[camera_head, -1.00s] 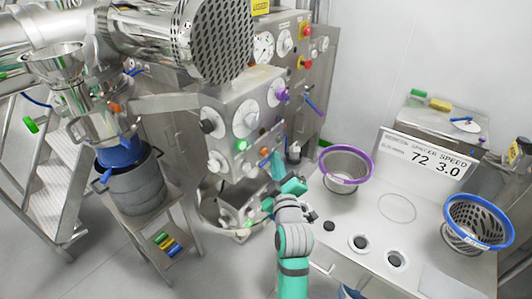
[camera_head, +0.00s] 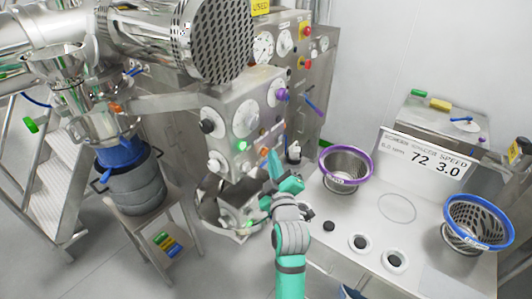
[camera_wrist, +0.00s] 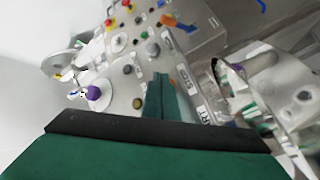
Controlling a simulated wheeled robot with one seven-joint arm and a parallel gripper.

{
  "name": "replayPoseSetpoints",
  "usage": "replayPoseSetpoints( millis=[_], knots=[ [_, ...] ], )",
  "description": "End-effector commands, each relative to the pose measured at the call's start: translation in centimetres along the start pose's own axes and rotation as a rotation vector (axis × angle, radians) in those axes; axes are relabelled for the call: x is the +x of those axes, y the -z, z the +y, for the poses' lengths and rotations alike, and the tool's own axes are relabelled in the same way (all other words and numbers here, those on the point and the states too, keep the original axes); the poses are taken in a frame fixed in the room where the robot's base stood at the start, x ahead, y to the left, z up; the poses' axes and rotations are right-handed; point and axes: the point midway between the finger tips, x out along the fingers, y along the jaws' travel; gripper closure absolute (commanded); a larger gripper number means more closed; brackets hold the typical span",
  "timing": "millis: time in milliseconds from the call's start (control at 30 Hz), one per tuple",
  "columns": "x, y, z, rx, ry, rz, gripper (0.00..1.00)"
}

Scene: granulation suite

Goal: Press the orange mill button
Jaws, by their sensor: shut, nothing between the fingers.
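The mill's steel control box (camera_head: 225,112) stands left of centre in the head view, with white dials, dark knobs and a lit green button (camera_head: 241,146). A small orange button (camera_head: 264,152) shows low on its right side, close to my fingertips. My teal gripper (camera_head: 273,156) is shut and empty, pointing up at the box's lower right. I cannot tell whether it touches the button. In the wrist view the closed fingers (camera_wrist: 160,85) point at a grey panel with knobs and labels; the fingers may hide the orange button there.
A steel bench with a purple-rimmed basket (camera_head: 345,168) and a blue-rimmed basket (camera_head: 478,222) lies to the right. A metal bowl (camera_head: 215,215) sits below the box. A stand with a grey drum (camera_head: 135,185) is at left. A purple knob (camera_head: 281,95) sticks out from the box.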

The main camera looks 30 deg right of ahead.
Motion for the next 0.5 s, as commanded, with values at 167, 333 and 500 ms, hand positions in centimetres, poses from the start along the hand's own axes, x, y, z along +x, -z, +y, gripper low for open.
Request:
replayPoseSetpoints(
  millis=[167,333,500],
  knots=[
    [0.13,0.11,-0.09,0.0,0.0,0.0,1.0],
    [0.25,0.21,-0.18,0.0,0.0,0.001,1.0],
    [0.38,0.31,-0.28,0.001,0.0,0.001,1.0]
  ],
)
